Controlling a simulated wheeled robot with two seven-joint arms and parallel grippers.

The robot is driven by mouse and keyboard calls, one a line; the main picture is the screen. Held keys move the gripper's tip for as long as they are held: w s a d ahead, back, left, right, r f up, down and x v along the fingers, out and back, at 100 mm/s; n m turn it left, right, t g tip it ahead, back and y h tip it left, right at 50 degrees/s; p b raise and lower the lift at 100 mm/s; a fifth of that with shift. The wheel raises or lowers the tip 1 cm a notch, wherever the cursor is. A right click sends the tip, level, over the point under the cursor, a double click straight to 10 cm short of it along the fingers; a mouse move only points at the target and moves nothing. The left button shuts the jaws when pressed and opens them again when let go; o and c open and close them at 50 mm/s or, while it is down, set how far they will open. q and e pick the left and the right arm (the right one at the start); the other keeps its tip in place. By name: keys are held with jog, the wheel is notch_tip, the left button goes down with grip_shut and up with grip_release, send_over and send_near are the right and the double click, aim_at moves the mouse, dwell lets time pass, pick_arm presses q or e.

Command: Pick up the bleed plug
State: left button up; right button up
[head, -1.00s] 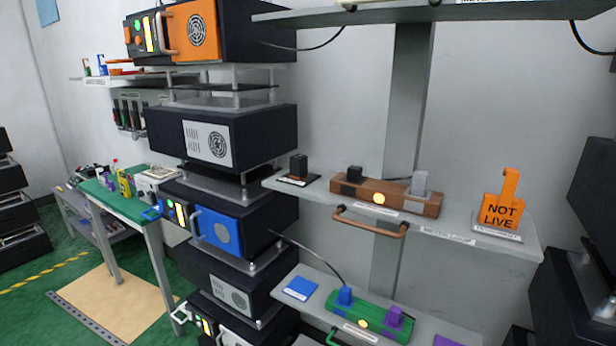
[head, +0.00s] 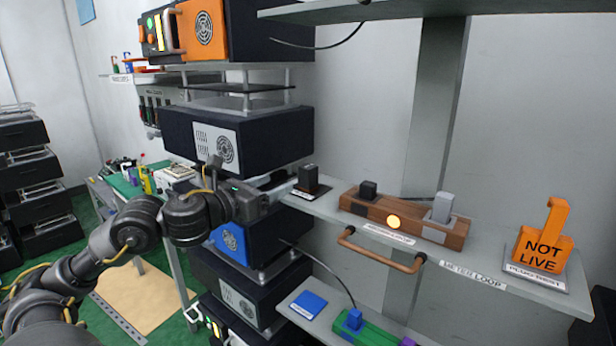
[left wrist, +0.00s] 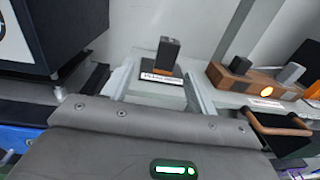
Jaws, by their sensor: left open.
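A black upright plug (head: 308,180), which I take for the bleed plug, stands on a small dark labelled plate (head: 318,193) at the left end of the middle shelf. The left wrist view shows the black plug (left wrist: 168,52) upright on its plate, ahead of and between my gripper's two fingers. My left gripper (head: 284,184) is open and empty, just left of the plug and apart from it. A second, shorter black plug (head: 368,190) sits in a brown wooden block, beside a grey lever (head: 441,207). My right gripper is out of view.
The wooden block (head: 405,220) has a lit orange lamp, and a copper handle (head: 380,256) juts below the shelf edge. An orange "NOT LIVE" sign (head: 543,245) stands at the right. Stacked dark units (head: 240,140) stand close behind my left arm.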

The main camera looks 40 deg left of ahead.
aim_at(303, 172)
pick_arm(q)
jog(key=w, duration=0.1)
jog(key=w+d+p, duration=0.1)
jog(key=w, duration=0.3)
jog(key=shift+w+d+r+p, duration=0.2)
jog(key=shift+d+r+p, duration=0.05)
jog(key=shift+r+p, duration=0.1)
jog(key=shift+w+f, duration=0.1)
jog(key=shift+w, duration=0.05)
jog(key=shift+a, duration=0.1)
jog(key=shift+w+p, duration=0.35)
jog(key=shift+p, duration=0.2)
jog(key=w+p, duration=0.2)
jog(key=w, duration=0.1)
jog(key=shift+w+d+p, duration=0.2)
jog(key=shift+d+p, duration=0.05)
jog(key=shift+p, duration=0.15)
jog(key=shift+w, duration=0.6)
jog(key=shift+d+f, duration=0.1)
jog(key=shift+c, duration=0.6)
jog(key=c, duration=1)
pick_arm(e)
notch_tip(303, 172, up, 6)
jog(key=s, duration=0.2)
